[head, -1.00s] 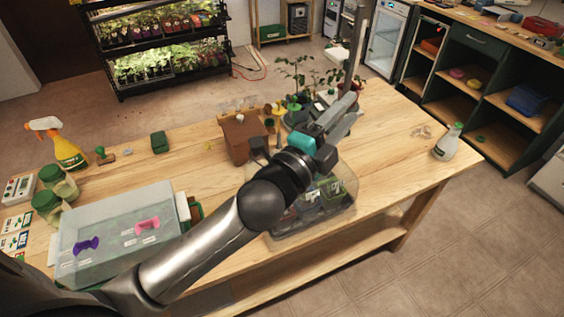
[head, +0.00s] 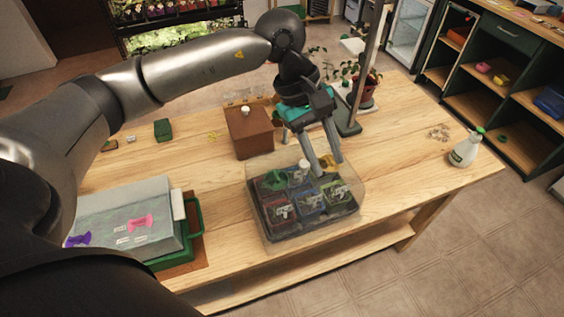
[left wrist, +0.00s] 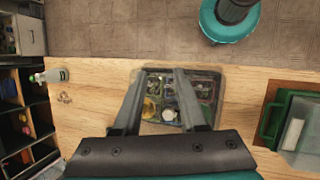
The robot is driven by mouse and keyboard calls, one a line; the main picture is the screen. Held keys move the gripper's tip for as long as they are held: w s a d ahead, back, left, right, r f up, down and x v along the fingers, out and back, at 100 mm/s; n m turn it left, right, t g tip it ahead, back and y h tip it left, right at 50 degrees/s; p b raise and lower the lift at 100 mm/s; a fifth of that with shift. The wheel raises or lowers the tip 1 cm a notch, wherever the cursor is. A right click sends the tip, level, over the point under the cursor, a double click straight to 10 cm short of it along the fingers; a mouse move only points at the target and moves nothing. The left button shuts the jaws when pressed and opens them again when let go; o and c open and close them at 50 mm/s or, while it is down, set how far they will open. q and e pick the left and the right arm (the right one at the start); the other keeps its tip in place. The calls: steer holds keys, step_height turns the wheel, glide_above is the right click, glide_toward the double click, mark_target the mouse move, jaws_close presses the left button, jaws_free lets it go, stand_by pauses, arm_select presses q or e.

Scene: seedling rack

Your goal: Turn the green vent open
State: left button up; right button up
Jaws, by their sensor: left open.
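The green vent (head: 276,179) shows on the clear-covered box (head: 262,219), near its back left. A white-topped knob (head: 302,170) stands beside it, and a yellow piece (head: 328,163) sits further right. My left gripper (head: 327,166) is open and empty. It points down over the back right of the box, to the right of the green vent. Whether it touches the cover is unclear. In the left wrist view my left gripper (left wrist: 160,72) spreads over the box, with the yellow piece (left wrist: 149,107) between the fingers. My right gripper is not in view.
A brown box (head: 250,135) stands behind the clear box. A thin post and potted plants (head: 366,93) are behind my gripper. A spray bottle (head: 466,148) stands at right.

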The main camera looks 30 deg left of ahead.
mark_target(276, 175)
arm_select(q)
steer(key=w+a+r+y, duration=0.15)
steer(key=a+y, duration=0.35)
steer(key=a, duration=0.6)
steer(key=shift+m, duration=0.4)
steer(key=f, duration=1.5)
steer(key=shift+w+a+f+p, duration=0.15)
steer(key=shift+w+a+p, duration=0.05)
steer(key=shift+w+p, duration=0.2)
jaws_close()
